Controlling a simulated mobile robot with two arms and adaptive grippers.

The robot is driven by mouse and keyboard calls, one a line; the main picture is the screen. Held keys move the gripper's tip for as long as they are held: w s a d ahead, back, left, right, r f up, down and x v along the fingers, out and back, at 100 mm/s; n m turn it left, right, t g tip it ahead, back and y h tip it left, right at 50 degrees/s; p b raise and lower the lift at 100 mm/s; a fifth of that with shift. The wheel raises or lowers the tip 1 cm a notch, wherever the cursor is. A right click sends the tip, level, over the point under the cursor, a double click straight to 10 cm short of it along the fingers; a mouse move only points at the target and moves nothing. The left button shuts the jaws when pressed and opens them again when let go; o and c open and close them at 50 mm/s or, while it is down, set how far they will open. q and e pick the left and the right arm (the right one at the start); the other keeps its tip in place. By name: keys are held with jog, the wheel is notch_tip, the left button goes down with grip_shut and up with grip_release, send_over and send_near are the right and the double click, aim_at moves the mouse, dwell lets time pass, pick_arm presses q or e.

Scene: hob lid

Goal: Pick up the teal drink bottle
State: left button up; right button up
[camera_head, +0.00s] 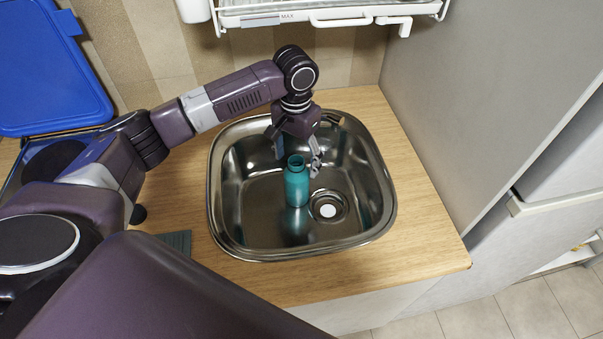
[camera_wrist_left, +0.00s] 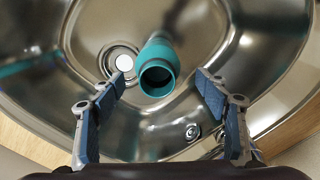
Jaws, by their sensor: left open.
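The teal drink bottle (camera_head: 297,186) stands upright in the steel sink, left of the drain. It has no cap on, and its open mouth faces up. In the left wrist view the bottle (camera_wrist_left: 158,68) shows from above, between the two fingers and a little beyond their tips. My left gripper (camera_head: 297,154) is open and points down over the sink, just above and behind the bottle's neck. In the left wrist view the open fingers of the left gripper (camera_wrist_left: 160,80) stand apart on either side, not touching the bottle. My right gripper does not show.
The sink (camera_head: 245,240) is set in a wooden counter (camera_head: 430,240); its walls surround the bottle. A white dish rack (camera_head: 330,12) hangs above the back. A blue lid (camera_head: 50,75) stands at the left. A tall grey panel (camera_head: 490,90) bounds the right.

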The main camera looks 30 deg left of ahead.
aim_at(296, 176)
pick_arm(q)
jog(key=f, duration=0.2)
jog(key=f+p, duration=0.1)
jog(key=f, duration=0.3)
jog(key=shift+s+d+f, duration=0.15)
jog(key=shift+s+f, duration=0.05)
jog(key=shift+s, duration=0.05)
jog(key=shift+s+r, duration=0.1)
jog(key=c, duration=1.3)
jog(key=shift+c, duration=0.8)
jog(key=shift+r, duration=0.1)
